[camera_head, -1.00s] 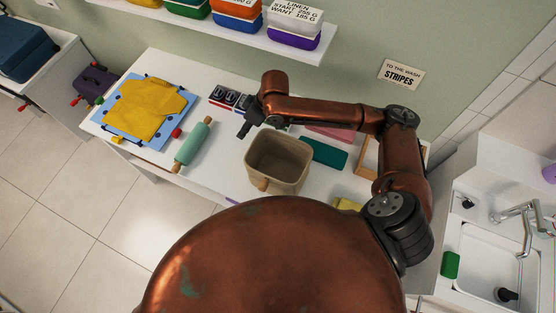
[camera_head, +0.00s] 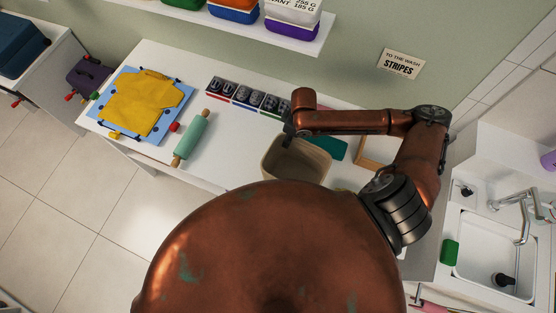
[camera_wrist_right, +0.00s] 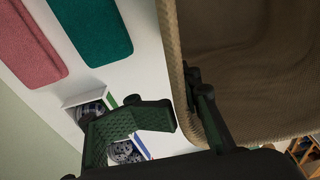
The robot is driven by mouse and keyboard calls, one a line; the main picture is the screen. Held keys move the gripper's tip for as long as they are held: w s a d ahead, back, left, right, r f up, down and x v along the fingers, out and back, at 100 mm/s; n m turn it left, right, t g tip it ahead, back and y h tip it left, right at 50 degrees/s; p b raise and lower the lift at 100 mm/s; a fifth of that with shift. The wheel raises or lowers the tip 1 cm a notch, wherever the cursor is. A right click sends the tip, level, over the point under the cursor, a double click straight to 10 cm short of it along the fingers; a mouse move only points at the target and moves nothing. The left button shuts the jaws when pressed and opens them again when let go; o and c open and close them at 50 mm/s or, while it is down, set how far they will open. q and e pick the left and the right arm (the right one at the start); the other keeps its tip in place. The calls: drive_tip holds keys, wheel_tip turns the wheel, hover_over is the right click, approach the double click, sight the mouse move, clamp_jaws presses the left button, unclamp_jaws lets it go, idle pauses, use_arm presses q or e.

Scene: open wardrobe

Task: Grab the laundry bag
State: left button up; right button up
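The laundry bag (camera_head: 297,163) is a beige, open-topped, basket-like bag standing on the white table; my body hides its lower front. In the right wrist view its woven wall (camera_wrist_right: 235,60) fills the upper right. My right gripper (camera_head: 287,140) is at the bag's left back rim. In the wrist view the right gripper (camera_wrist_right: 183,98) is open, one finger outside the bag and the other on the inner side of the rim, with the wall's edge between them. I cannot tell whether the fingers touch it. My left gripper is not in view.
A teal mat (camera_head: 330,148) lies behind the bag, also in the wrist view (camera_wrist_right: 90,25) beside a pink mat (camera_wrist_right: 30,40). A sink (camera_head: 495,255) is right.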

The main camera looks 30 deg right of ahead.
drive_tip(key=shift+w+a+f, duration=0.15)
drive_tip(key=shift+f, duration=0.4)
drive_tip(key=shift+c, duration=0.3)
drive_tip(key=shift+w+r, duration=0.1)
clamp_jaws()
